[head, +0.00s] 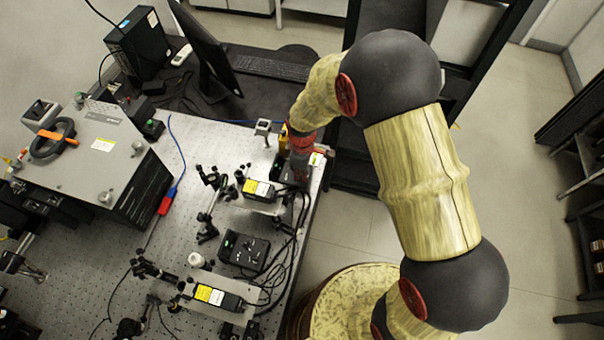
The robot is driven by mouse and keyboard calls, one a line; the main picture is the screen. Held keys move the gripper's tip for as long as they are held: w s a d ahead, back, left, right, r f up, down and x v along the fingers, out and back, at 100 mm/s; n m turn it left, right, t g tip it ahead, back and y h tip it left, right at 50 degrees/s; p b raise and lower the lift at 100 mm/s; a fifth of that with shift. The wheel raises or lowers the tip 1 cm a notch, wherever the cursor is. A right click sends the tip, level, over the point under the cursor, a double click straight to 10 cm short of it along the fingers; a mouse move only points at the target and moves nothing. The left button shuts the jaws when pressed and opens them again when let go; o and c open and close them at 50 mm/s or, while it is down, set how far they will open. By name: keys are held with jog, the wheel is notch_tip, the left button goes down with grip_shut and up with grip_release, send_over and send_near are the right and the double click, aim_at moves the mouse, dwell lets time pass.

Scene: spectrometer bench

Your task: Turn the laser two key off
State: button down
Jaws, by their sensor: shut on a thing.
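My gripper (297,177) is at the right edge of the optical bench, pointing down beside a small dark box (318,158) with a light label and a red part. The gripper is shut, and its fingertips are small and dark here. The laser two key is too small and too hidden to make out; the grip appears to be on it at the box. Which way the key is turned cannot be seen. A black laser module (258,190) with a yellow and white label lies just left of my gripper. A similar module (217,296) lies nearer the front.
The perforated optical bench (185,225) carries several black mounts and loose cables. A black controller box (244,252) lies in the middle, and a large grey spectrometer box (85,150) stands at left. A monitor (205,50) and keyboard (270,68) are behind. Floor is free at right.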

jog(key=shift+w, duration=0.1)
jog(key=c, duration=2)
grip_release()
jog(key=shift+c, duration=0.2)
jog(key=shift+r, duration=0.1)
notch_tip(320, 180, up, 12)
